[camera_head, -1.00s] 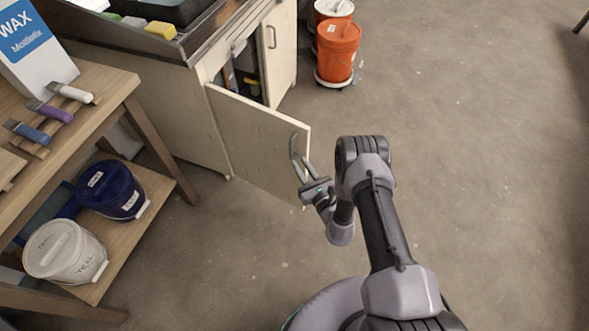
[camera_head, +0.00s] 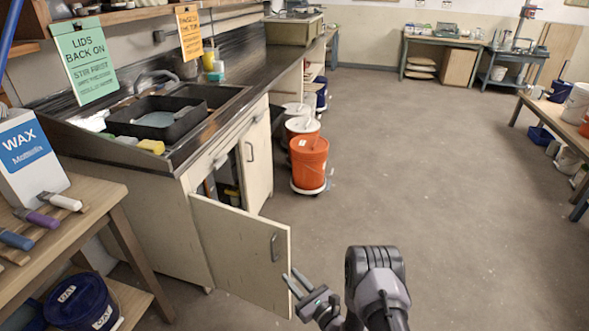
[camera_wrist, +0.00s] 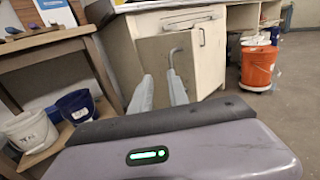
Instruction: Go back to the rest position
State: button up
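My gripper (camera_head: 292,281) is at the bottom middle of the head view, just right of the open cabinet door (camera_head: 235,250). Its two fingers are apart with nothing between them. The door's grey handle (camera_head: 275,247) is just above and left of the fingertips. In the wrist view the gripper (camera_wrist: 160,85) also shows a gap between its fingers. The door handle (camera_wrist: 171,50) stands beyond the fingertips there. My arm is folded low in front of my body.
An orange bucket (camera_head: 309,165) stands on the floor past the cabinet. A wooden shelf table (camera_head: 125,240) with a blue bucket (camera_head: 82,303) is at left. A sink tray (camera_head: 155,118) is on the counter.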

jog(key=s+a+r+n+g+y, duration=0.2)
jog(key=a+r+n+g, duration=0.15)
jog(key=r, duration=0.45)
jog(key=s+a+r+n+g+y, duration=0.2)
jog(key=r+n+g, duration=0.15)
jog(key=r, duration=0.45)
jog(key=s+a+r+n+g+y, duration=0.2)
jog(key=a+r+n+g, duration=0.15)
jog(key=r, duration=0.45)
jog(key=s+d+r+n+g+h, duration=0.25)
jog(key=s+r+n, duration=0.25)
jog(key=s, duration=0.4)
jog(key=s+d+r+n+g+h, duration=0.2)
jog(key=s+r+n+h, duration=0.25)
jog(key=s, duration=0.35)
jog(key=s+d+r+n+t+h, duration=0.1)
jog(key=s+d+n+t+h, duration=0.1)
jog(key=d, duration=0.5)
jog(key=s+d+r+n+t+h, duration=0.2)
jog(key=s+d+t+h, duration=0.2)
jog(key=s+d+h, duration=0.2)
jog(key=shift+s+d, duration=0.25)
jog(key=shift+d, duration=0.5)
jog(key=shift+a+r, duration=0.1)
jog(key=shift+r, duration=0.05)
